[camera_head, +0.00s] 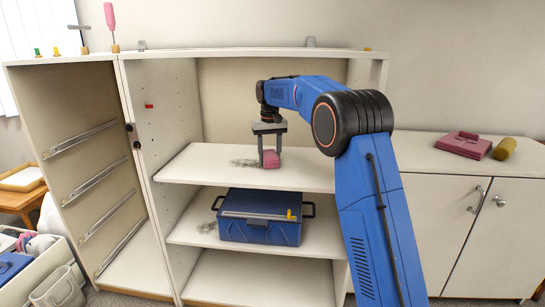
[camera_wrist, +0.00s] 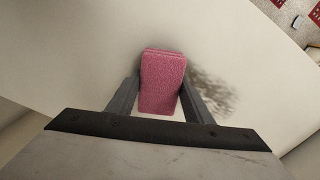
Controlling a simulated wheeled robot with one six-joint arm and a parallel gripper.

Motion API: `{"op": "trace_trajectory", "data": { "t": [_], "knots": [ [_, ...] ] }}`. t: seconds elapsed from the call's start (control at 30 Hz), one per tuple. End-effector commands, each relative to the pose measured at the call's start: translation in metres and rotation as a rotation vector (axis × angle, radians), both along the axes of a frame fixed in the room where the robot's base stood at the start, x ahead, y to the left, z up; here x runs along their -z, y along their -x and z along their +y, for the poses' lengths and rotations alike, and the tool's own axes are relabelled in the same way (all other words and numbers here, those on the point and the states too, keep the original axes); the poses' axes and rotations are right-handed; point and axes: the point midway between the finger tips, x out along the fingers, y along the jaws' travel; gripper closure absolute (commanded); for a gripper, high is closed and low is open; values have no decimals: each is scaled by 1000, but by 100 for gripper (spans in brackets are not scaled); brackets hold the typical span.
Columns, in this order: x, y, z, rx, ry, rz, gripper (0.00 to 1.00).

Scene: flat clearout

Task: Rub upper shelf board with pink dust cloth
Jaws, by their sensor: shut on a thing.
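The pink dust cloth (camera_head: 271,160) is a folded pink pad held between the fingers of my gripper (camera_head: 270,152). The gripper is shut on it and points down at the upper shelf board (camera_head: 310,175). The cloth's lower edge is at the board's surface; I cannot tell for certain whether it touches. A dark grey dirt smudge (camera_head: 243,162) lies on the board just left of the cloth. In the wrist view the cloth (camera_wrist: 161,82) is between both fingers, and the smudge (camera_wrist: 212,92) shows to its right, partly behind a finger.
A blue toolbox (camera_head: 258,232) stands on the shelf board below, with another smudge (camera_head: 208,227) beside it. The cabinet's upright divider (camera_head: 150,170) bounds the board at left. The cabinet at right holds a dark pink folded item (camera_head: 463,145).

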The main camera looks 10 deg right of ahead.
Motion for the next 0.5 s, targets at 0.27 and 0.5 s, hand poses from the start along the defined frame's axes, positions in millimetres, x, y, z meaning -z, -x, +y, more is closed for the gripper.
{"op": "trace_trajectory", "data": {
  "t": [0.27, 0.5],
  "knots": [
    [1, -6, 18, -2, 0, -1, 72],
    [3, -10, 30, -1, 0, -1, 72]
  ]
}}
